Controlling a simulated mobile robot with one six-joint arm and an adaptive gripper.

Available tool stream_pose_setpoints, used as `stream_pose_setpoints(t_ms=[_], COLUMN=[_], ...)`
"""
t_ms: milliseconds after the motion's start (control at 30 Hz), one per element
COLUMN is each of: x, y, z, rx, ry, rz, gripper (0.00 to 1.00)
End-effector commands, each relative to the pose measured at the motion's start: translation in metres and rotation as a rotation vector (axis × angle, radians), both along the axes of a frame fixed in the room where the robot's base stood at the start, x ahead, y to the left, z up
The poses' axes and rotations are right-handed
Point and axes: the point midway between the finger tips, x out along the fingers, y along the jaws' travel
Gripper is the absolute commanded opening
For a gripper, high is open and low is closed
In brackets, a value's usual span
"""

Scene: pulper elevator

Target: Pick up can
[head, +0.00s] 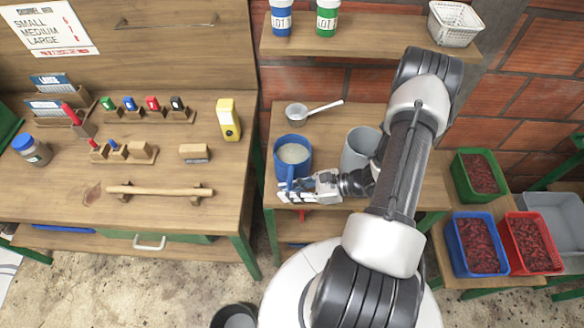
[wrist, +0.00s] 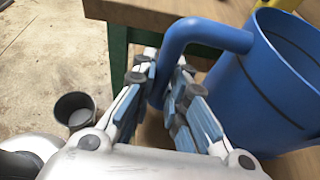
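The blue can (head: 293,157) is an upright mug-like vessel with a side handle and pale contents. It stands on the wooden bench beside the wall. Its wall fills the right of the wrist view (wrist: 275,85), and its curved handle (wrist: 190,35) reaches down between my fingers. My gripper (head: 292,190) is low at the can's front side. In the wrist view, one finger of my gripper (wrist: 165,85) lies on each side of the handle. I cannot tell whether the fingers press on it. The lower end of the handle is partly hidden by the fingers.
A grey cylindrical vessel (head: 358,150) stands right of the can, partly behind my arm. A small metal scoop (head: 298,112) lies behind the can. A dark bucket (head: 235,316) stands on the floor. Bins of red fruit (head: 478,243) stand at the right.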

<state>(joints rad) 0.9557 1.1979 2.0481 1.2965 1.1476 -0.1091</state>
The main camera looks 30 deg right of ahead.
Motion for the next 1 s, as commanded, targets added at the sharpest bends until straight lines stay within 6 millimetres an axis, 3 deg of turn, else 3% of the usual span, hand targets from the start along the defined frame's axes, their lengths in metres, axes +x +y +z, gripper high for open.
stream_pose_setpoints(t_ms=[167, 1000], x=[-0.0001, 0.0004], y=[0.0, -0.0003], z=[0.0, 0.0012], rx=[0.0, 0.0], ry=[0.0, -0.005], rz=[0.0, 0.002], gripper=[0.0, 0.0])
